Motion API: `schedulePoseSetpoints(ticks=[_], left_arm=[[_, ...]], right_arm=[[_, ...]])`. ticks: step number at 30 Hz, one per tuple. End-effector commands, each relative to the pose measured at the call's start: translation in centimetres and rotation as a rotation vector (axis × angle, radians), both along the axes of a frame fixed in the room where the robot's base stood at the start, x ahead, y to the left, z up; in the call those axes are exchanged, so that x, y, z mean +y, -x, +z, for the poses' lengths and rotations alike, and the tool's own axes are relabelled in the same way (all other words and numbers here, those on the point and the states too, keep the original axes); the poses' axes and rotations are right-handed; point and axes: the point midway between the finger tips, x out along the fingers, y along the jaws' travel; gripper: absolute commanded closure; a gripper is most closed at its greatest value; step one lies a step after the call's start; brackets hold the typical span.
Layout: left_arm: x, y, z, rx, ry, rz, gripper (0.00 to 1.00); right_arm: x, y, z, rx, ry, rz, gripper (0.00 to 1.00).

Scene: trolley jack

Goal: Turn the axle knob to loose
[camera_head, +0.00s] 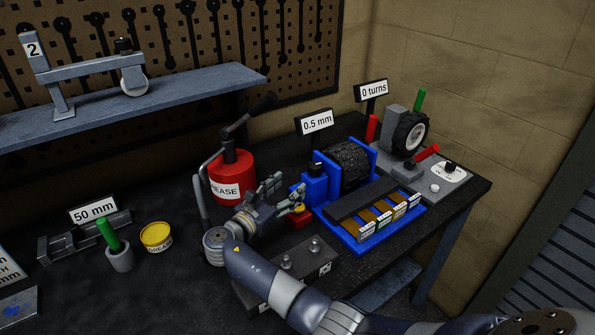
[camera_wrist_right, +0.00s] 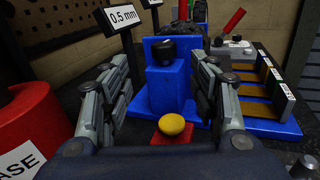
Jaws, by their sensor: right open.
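A black knob (camera_head: 450,167) sits on a white plate (camera_head: 462,175) at the far right of the bench; the plate's lettering is too small to read. Another black knob (camera_head: 318,168) tops the blue unit, and it also shows in the right wrist view (camera_wrist_right: 168,49). I cannot tell from lettering which knob is the axle knob. My right gripper (camera_head: 288,195) is open and empty in front of the blue unit, its fingers either side of it in the wrist view. A yellow button (camera_wrist_right: 175,124) on a red base lies low between the fingers. My left gripper is not in view.
A red grease can (camera_head: 232,178) stands close left of the right gripper. The "0.5 mm" sign (camera_head: 317,122) rises behind it. A wheel (camera_head: 409,134) and red lever (camera_head: 427,152) stand near the white plate. A shelf (camera_head: 150,95) is at the upper left.

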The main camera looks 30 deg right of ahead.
Motion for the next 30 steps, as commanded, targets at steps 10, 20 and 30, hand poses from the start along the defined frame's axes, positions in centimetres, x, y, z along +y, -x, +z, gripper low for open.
schedulePoseSetpoints(ticks=[10, 20, 30], left_arm=[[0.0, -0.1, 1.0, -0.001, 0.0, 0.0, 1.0], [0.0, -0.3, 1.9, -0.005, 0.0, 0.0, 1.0], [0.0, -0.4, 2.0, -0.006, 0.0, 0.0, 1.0]], right_arm=[[-3.6, -0.9, 0.2, 0.044, 0.025, -0.025, 0.45], [-8.8, -3.2, 0.0, 0.042, 0.024, -0.021, 0.45], [-10.2, -3.8, -0.1, 0.04, 0.021, -0.02, 0.45]])
